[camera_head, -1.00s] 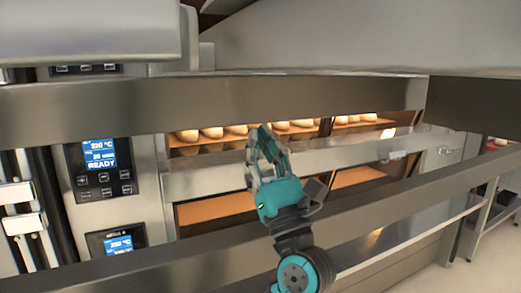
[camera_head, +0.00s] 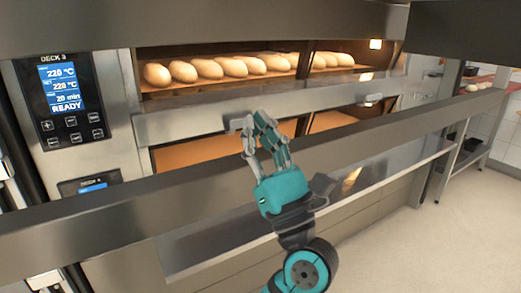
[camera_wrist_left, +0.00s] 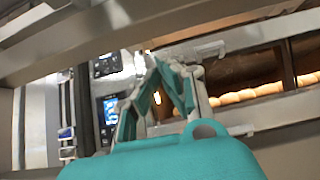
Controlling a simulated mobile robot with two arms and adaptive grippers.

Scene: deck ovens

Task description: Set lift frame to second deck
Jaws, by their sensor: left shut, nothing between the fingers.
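The steel bars in front of the oven look like parts of the lift frame (camera_head: 400,125). One long bar crosses the head view from lower left to upper right, and a darker bar (camera_head: 200,20) crosses the top. My left gripper (camera_head: 257,120) is shut and empty, pointing up toward the oven front between these bars. Its fingers hide part of the oven's steel rail; contact cannot be told. In the left wrist view its fingers (camera_wrist_left: 165,68) come together in front of the oven. Which deck the frame is level with is unclear. My right gripper is out of view.
A steel ledge (camera_head: 225,250) runs below. The floor (camera_head: 450,235) at right is clear, with a side table (camera_head: 480,140) beyond.

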